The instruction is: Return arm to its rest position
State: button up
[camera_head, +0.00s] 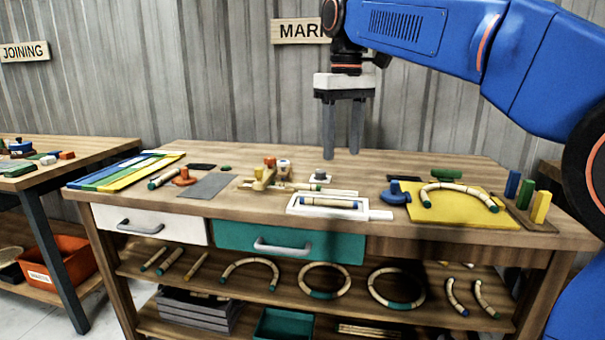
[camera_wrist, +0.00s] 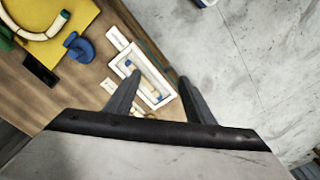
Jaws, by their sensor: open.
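My arm is blue and reaches in from the right in the head view. My gripper (camera_head: 342,157) points straight down above the back middle of the workbench (camera_head: 420,165). Its two dark grey fingers are apart with nothing between them. In the wrist view my gripper (camera_wrist: 155,85) shows the two fingers spread. Below them lies a white tray (camera_wrist: 141,72) holding a short rattan piece. The same tray (camera_head: 378,215) shows near the bench's front edge in the head view.
A yellow board (camera_head: 455,214) with a curved rattan piece (camera_head: 458,188) lies at right, beside a blue clamp-like tool (camera_head: 395,194). Upright coloured blocks (camera_head: 540,207) stand at the far right. Drawers (camera_head: 225,236) and shelves with rattan rings (camera_head: 325,264) are below. Another table (camera_head: 85,150) stands left.

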jog(key=s+d+f+m+t, duration=0.1)
jog(key=s+d+f+m, duration=0.1)
jog(key=s+d+f, duration=0.4)
jog(key=s+d+f+m+t, duration=0.2)
jog(key=s+d+f, duration=0.5)
jog(key=s+f, duration=0.5)
jog(key=s+d+f+m+t, duration=0.1)
jog(key=s+d+f+m, duration=0.1)
jog(key=s+d+f, duration=0.5)
notch_tip(320, 180, down, 6)
jog(key=shift+s+d+f, duration=0.1)
jog(key=shift+s+d, duration=0.1)
jog(key=shift+s, duration=0.8)
